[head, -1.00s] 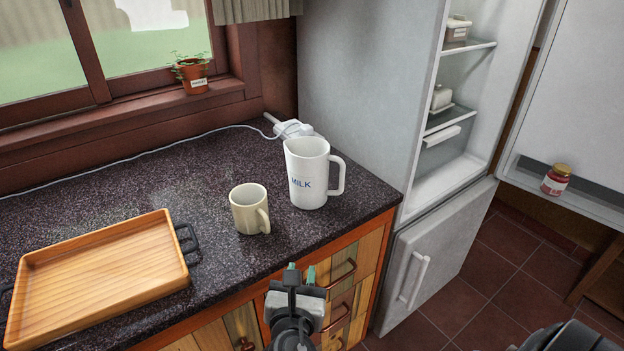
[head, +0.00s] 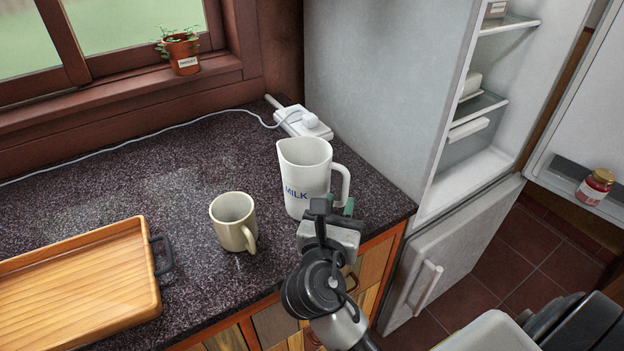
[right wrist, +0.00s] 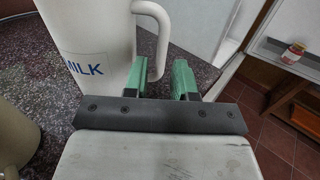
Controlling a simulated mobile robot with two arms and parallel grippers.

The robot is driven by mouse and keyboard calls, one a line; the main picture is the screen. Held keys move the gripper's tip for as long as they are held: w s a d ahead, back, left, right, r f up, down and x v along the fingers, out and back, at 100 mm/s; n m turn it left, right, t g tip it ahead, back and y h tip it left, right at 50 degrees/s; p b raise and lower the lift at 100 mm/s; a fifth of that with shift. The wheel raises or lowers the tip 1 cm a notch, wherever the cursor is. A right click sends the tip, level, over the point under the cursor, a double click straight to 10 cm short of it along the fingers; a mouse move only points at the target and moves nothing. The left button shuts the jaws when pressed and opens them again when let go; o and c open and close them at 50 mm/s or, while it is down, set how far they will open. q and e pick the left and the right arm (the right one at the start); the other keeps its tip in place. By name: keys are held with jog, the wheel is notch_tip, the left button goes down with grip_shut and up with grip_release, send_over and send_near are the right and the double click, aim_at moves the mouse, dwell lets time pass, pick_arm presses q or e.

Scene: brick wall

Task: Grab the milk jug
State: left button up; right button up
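The white milk jug (head: 303,172), marked MILK in blue, stands upright on the dark speckled counter (head: 150,180), near its front right corner. Its handle is on the right side. My right gripper (head: 333,208) is in front of the jug's lower right side. In the right wrist view, the jug (right wrist: 95,45) is at the upper left. The green fingertips of the right gripper (right wrist: 160,80) are apart, with the jug's handle showing just beyond the gap. I cannot tell whether they touch the jug. My left gripper is not in view.
A cream mug (head: 233,220) stands left of the jug. A wooden tray (head: 80,290) lies at the front left. A white power strip (head: 303,123) with a cable is behind the jug. The open fridge (head: 375,90) stands at the right, with a jar (head: 595,186) in its door.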

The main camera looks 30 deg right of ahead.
aim_at(345, 193)
jog(key=shift+w+d+r, duration=0.1)
jog(key=shift+w+d, duration=0.25)
jog(key=shift+w, duration=0.05)
jog(key=shift+w+d, duration=0.2)
jog(key=x, duration=0.4)
jog(key=shift+w+d+f, duration=0.1)
jog(key=shift+d+f, duration=0.15)
jog(key=shift+f, duration=0.05)
jog(key=shift+w+d, duration=0.35)
jog(key=c, duration=0.4)
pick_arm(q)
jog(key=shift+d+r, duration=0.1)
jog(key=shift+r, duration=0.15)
pick_arm(e)
grip_shut()
